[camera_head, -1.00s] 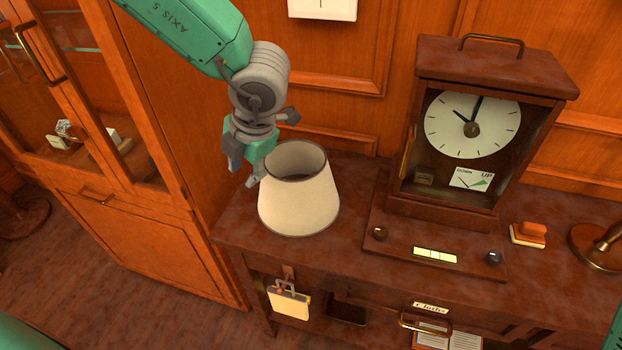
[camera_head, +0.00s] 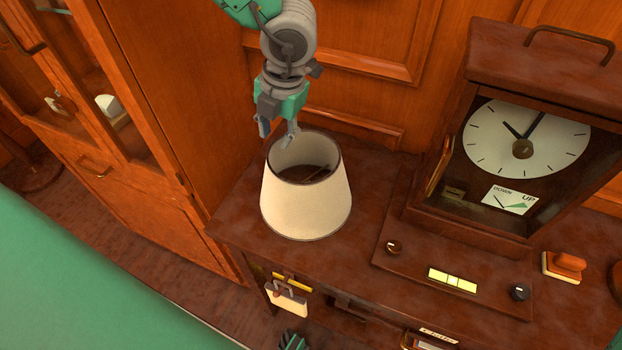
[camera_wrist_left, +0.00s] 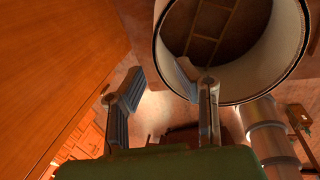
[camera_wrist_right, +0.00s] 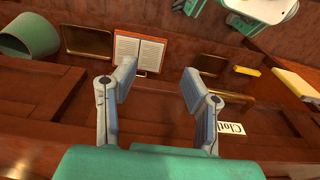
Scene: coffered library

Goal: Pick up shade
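The cream lampshade (camera_head: 305,207) stands upright on the dark wooden desk (camera_head: 245,215), its wide end down and its top open. My left gripper (camera_head: 277,134) points down at the shade's back left rim, open and empty. In the left wrist view the shade's rim (camera_wrist_left: 160,72) shows at the upper right. There, one finger of the left gripper (camera_wrist_left: 158,84) overlaps the rim and the other is outside it; contact cannot be told. My right gripper (camera_wrist_right: 160,80) is open and empty in the right wrist view, at the desk's drawer side.
A wooden clock case (camera_head: 520,150) with a control base stands right of the shade. A stamp (camera_head: 563,266) lies farther right. A wooden cabinet (camera_head: 130,200) is on the left and a panelled wall behind. A padlock-like tag (camera_head: 288,301) hangs at the desk's front.

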